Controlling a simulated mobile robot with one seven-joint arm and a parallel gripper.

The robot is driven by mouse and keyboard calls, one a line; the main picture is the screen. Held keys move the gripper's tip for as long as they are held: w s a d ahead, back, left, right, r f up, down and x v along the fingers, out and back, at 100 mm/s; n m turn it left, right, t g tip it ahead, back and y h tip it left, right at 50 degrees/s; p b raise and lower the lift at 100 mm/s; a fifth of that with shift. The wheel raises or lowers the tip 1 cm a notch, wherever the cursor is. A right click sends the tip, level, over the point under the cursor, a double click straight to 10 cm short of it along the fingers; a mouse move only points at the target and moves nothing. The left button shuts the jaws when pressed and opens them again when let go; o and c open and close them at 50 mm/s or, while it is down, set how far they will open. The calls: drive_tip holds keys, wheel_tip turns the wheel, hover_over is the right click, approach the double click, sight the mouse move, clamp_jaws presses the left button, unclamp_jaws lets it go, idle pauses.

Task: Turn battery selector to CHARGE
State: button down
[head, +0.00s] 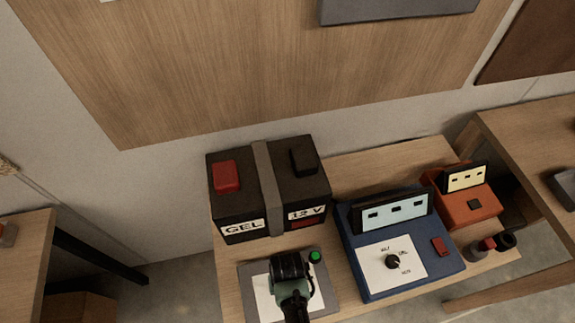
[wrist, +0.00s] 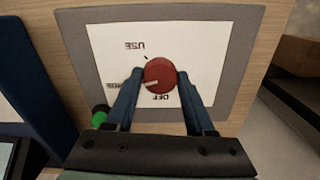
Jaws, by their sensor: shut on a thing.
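The battery selector is a red round knob (wrist: 160,75) on a white card with a grey border (wrist: 245,60), seen upside down in the wrist view. My gripper (wrist: 161,78) is shut on the knob, one finger on each side. A pale pointer mark on the knob points left, toward a small label (wrist: 117,86) that I cannot read clearly. A USE label (wrist: 134,46) and an OFF label (wrist: 161,97) also show. In the head view my gripper (head: 290,278) covers the knob; the panel (head: 247,272) shows around it.
A green button or lamp (wrist: 99,118) is beside the card. In the head view a black GEL 12 V battery (head: 235,200) stands behind the panel. A blue device with a dial (head: 365,290) is close on the right, with an orange device (head: 470,208) beyond.

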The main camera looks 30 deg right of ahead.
drive_tip(key=shift+n, duration=0.4)
drive_tip(key=shift+c, duration=1.3)
unclamp_jaws()
wheel_tip(320, 180, up, 13)
